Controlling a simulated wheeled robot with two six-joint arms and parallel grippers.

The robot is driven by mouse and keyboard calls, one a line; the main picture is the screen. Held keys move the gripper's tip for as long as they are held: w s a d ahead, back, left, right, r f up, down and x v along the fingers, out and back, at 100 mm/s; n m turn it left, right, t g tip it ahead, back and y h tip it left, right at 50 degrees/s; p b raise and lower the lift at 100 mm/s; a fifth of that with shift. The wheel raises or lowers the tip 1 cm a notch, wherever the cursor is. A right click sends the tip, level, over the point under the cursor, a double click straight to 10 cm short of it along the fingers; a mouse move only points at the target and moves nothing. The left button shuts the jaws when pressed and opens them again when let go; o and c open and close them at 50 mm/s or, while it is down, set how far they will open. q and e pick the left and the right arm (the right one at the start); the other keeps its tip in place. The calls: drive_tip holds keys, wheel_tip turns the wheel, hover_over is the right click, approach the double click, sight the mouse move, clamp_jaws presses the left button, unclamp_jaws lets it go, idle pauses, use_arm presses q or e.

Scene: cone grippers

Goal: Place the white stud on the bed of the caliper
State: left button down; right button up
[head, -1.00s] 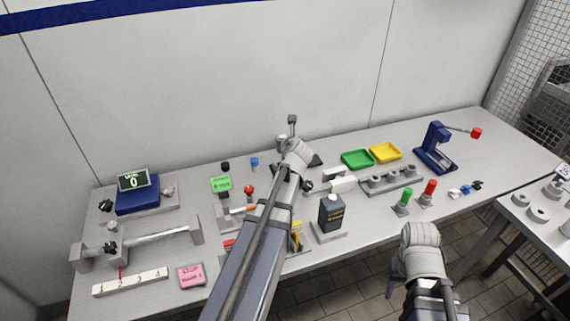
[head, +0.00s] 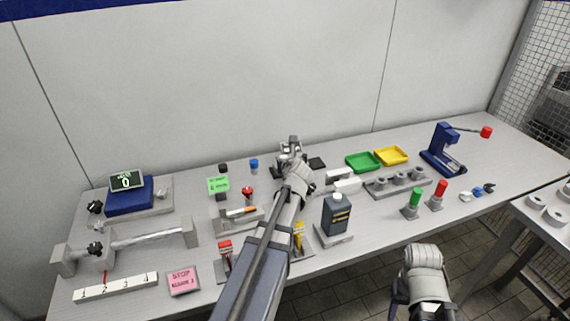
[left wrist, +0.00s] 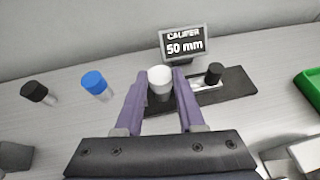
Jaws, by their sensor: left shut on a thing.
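The white stud (left wrist: 160,80) is upright between the purple fingers of my left gripper (left wrist: 160,86), which is shut on it. The caliper has a dark base (left wrist: 236,88), a pale strip with a black knob (left wrist: 214,72), and a display (left wrist: 184,45) reading 50 mm. The held stud is at the left part of the caliper; I cannot tell whether it touches the bed. In the head view my left gripper (head: 291,148) covers most of the caliper. My right arm is low at the right, its fingers unclear.
A black-capped stud (left wrist: 35,92) and a blue-capped stud (left wrist: 95,83) stand left of the gripper. A green tray (head: 363,162) and a yellow tray (head: 391,155) lie right of the caliper. A dark bottle (head: 337,213) stands in front.

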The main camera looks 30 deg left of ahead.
use_arm(q)
drive_tip(key=shift+f, duration=0.15)
drive_tip(key=c, duration=0.5)
unclamp_jaws()
drive_tip(key=shift+s+d+r, duration=0.15)
drive_tip(key=shift+s+r, duration=0.1)
drive_tip(key=shift+r, duration=0.2)
drive_tip(key=p+v, duration=0.5)
drive_tip(key=v, duration=0.6)
drive_tip(key=shift+s+d, duration=0.15)
